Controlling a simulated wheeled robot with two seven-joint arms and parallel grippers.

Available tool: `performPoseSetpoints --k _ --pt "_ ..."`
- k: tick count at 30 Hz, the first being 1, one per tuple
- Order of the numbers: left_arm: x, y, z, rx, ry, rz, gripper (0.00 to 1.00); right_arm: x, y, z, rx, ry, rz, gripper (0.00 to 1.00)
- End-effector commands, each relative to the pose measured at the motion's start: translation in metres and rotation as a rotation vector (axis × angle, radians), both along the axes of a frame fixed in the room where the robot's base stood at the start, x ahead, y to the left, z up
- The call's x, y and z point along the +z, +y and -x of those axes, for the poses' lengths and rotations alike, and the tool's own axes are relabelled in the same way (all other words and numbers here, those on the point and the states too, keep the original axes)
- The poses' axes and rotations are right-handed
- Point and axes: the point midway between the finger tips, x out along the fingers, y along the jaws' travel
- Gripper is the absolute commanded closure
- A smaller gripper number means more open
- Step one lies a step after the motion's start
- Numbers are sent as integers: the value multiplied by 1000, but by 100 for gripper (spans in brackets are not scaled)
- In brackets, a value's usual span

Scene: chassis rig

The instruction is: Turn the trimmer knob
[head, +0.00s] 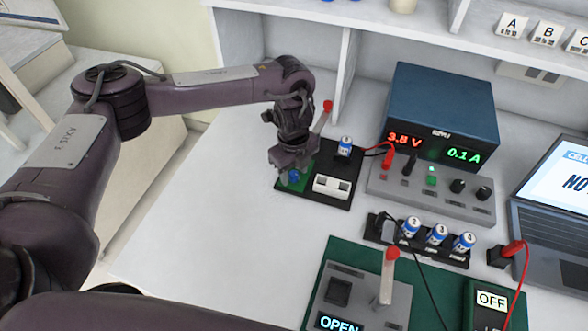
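The small blue trimmer knob (294,177) sits on a green patch at the left end of a dark board (338,201). My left gripper (291,171) points down right at the knob, with its fingertips close above or around it. The fingers hide part of the knob, so I cannot tell whether they touch it or are closed on it. My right gripper is not in view.
A red-tipped lever (326,112) rises just right of my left gripper. A blue power supply (440,108) reads 3.8 V and 0.1 A. Several blue-white cells (437,235) stand in a holder. A grey lever box (350,299) reads OPEN. Free white table lies left of it.

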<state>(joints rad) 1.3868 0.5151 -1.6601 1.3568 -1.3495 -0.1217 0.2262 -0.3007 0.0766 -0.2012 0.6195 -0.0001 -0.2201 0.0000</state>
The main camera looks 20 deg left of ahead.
Motion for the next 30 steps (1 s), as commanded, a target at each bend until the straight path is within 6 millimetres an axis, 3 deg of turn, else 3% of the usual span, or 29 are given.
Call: performPoseSetpoints --k 8,21,30 --pt "6 0 0 -1 0 1 55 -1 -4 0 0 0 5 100" --pt "73 0 0 -1 -3 -1 55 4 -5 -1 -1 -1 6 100" --pt "78 1 1 0 1 0 55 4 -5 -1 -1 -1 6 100"
